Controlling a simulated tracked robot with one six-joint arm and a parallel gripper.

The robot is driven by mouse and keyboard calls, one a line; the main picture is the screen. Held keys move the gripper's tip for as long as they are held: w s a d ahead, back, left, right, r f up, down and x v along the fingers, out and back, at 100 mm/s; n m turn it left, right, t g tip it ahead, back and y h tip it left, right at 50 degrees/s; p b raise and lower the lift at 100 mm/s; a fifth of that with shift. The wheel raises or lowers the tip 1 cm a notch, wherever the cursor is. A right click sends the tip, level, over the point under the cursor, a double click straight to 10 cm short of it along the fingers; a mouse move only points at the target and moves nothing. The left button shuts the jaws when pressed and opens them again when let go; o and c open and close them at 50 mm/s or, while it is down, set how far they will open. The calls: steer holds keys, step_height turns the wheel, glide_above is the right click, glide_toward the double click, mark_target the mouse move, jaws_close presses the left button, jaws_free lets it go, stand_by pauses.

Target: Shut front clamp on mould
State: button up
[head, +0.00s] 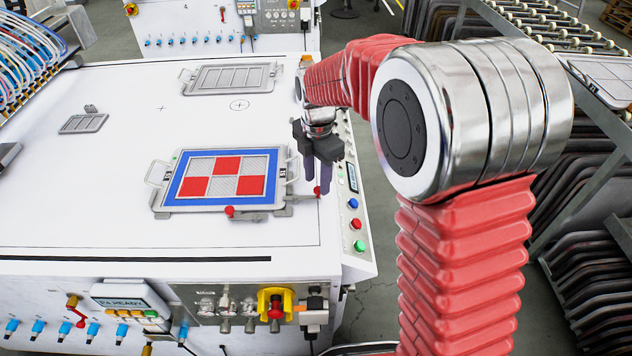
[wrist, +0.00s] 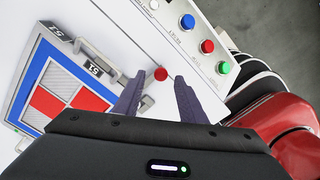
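The mould (head: 172,193), a metal frame with a blue-bordered red and grey checkered face, lies flat on the white table. It also shows at the left of the wrist view (wrist: 38,55). A red clamp knob (head: 229,211) is at its near edge. Another red knob (head: 317,191) stands off its near right corner, on a grey lever, and shows in the wrist view (wrist: 160,73). I cannot tell which clamp is the front one. My gripper (head: 319,187) points down at the right knob. Its fingers (wrist: 158,82) are open, with the knob seen between their tips; contact is unclear.
A panel with blue, red and green buttons (head: 356,223) runs along the table's right edge, close to my gripper. An empty grey frame (head: 230,92) and a small grey plate (head: 83,123) lie farther back.

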step_height(320, 180, up, 12)
steer(key=shift+f, duration=0.15)
stand_by(0.7)
steer(key=s+d+r+m+t, duration=0.1)
steer(key=s+d+m, duration=0.4)
steer(key=s+m, duration=0.7)
steer(key=s+d+m+t, duration=0.4)
steer(key=s+d+m, duration=0.2)
steer(key=s+m, duration=0.7)
steer(key=shift+d+r+t, duration=0.2)
steer(key=shift+r+t, duration=0.1)
steer(key=shift+r, duration=0.05)
stand_by(0.9)
